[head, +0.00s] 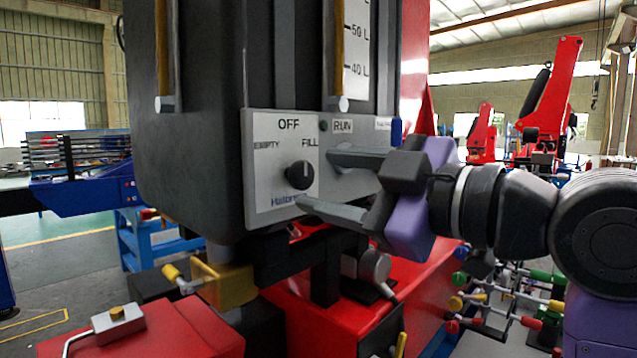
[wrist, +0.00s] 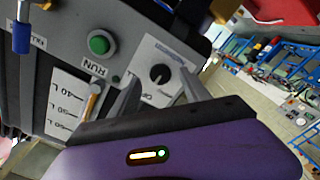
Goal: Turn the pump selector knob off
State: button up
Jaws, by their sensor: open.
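The pump selector knob (head: 300,175) is a small round black knob on a pale panel (head: 262,190) marked EMPTY, OFF and FILL. Its white mark points upward, slightly right; I cannot tell exactly which label it meets. It also shows in the wrist view (wrist: 160,75). My gripper (head: 315,180) is open and comes in from the right, its two grey fingers one above the other and apart. In the wrist view the fingers (wrist: 160,82) lie on either side of the knob. They appear not to touch it, and how far their tips are from the panel is unclear.
A green RUN button (wrist: 99,44) sits on the adjoining panel. A yellow valve (head: 222,285) and red base (head: 425,285) lie below the dark tank (head: 195,110). Several coloured handles (head: 510,300) stand at lower right. Blue equipment (head: 90,190) is at left.

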jog(key=v, duration=0.5)
jog(key=shift+s+b, duration=0.1)
jog(key=shift+b, duration=0.3)
